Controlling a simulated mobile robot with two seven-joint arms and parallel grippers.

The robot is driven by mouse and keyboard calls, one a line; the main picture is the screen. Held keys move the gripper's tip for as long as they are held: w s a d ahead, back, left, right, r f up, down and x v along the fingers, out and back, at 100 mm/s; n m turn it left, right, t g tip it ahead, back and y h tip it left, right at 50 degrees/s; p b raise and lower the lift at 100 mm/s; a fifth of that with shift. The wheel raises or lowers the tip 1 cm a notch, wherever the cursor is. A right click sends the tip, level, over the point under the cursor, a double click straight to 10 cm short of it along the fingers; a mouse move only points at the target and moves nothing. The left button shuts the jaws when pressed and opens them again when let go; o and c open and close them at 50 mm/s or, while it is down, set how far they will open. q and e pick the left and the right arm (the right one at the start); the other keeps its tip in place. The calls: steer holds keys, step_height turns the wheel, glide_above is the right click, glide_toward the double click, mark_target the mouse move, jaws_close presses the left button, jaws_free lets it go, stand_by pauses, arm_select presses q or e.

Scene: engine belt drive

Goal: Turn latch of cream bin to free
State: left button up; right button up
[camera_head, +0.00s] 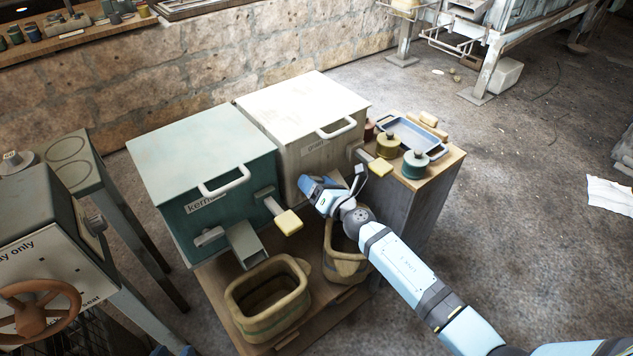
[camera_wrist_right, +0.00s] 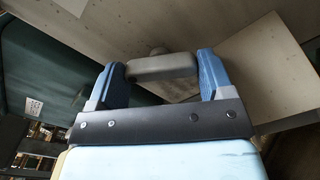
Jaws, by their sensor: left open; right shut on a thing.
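The cream bin (camera_head: 302,100) stands behind and right of the teal bin, its lid closed and a pale label on its front. My right gripper (camera_head: 312,187) is at the lower front of the cream bin and hides its latch in the head view. In the right wrist view the grey latch (camera_wrist_right: 165,67) lies crosswise between the blue fingers of this gripper (camera_wrist_right: 163,78), which are shut on its two ends. A round pivot shows behind the bar. My left gripper (camera_head: 174,351) shows only as two blue tips, apart, at the bottom edge, and is empty.
The teal bin (camera_head: 205,165) has its own grey latch (camera_head: 209,237) and a yellow-ended lever (camera_head: 288,220). Another yellow-ended lever (camera_head: 380,165) sticks out beside my right gripper. Two baskets, one in front (camera_head: 231,313), stand below. A side cabinet (camera_head: 409,205) holds spools and a tray.

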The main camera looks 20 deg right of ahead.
arm_select(q)
steer(key=p, duration=0.3)
steer(key=shift+a+r, duration=0.1)
steer(key=shift+a, duration=0.25)
arm_select(e)
steer(key=m, duration=1.1)
steer(key=o, duration=0.9)
steer(key=shift+s, duration=0.1)
arm_select(q)
steer(key=shift+s+a+r+g+y+p, duration=0.15)
steer(key=shift+g+y+p, duration=0.15)
steer(key=shift+p, duration=0.6)
arm_select(e)
steer(key=v, duration=1.3)
steer(key=shift+s+d, duration=0.15)
steer(key=shift+s, duration=0.2)
